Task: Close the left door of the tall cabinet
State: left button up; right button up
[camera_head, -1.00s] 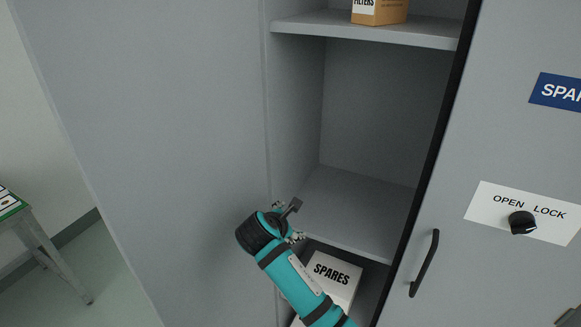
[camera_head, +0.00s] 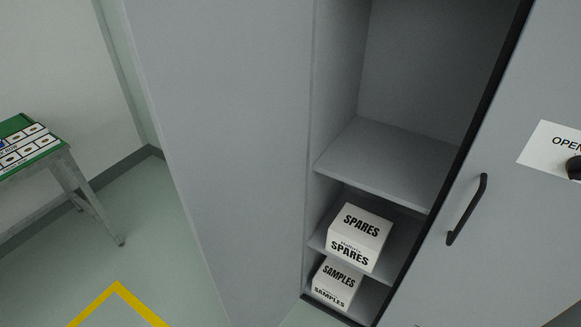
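The tall grey cabinet stands open on its left side, showing its shelves (camera_head: 385,155). Its left door (camera_head: 225,140) is swung wide open, and its broad flat face fills the middle left of the view. The right door (camera_head: 510,225) is shut and carries a black bar handle (camera_head: 467,209). No handle shows on the visible face of the left door. Neither of my grippers is in view.
A white SPARES box (camera_head: 359,237) and a white SAMPLES box (camera_head: 336,284) sit on the lower shelves. A small table (camera_head: 62,163) with a green-edged board stands at the left. Yellow floor tape (camera_head: 117,288) marks the floor, which is clear left of the door.

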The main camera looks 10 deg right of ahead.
aim_at(225, 85)
jog(key=i+j+z, duration=0.15)
jog(key=z, duration=0.35)
jog(key=j+z, duration=0.35)
jog(key=z, duration=0.15)
jog(key=i+j+z, duration=0.1)
jog(key=j+z, duration=0.2)
jog(key=z, duration=0.2)
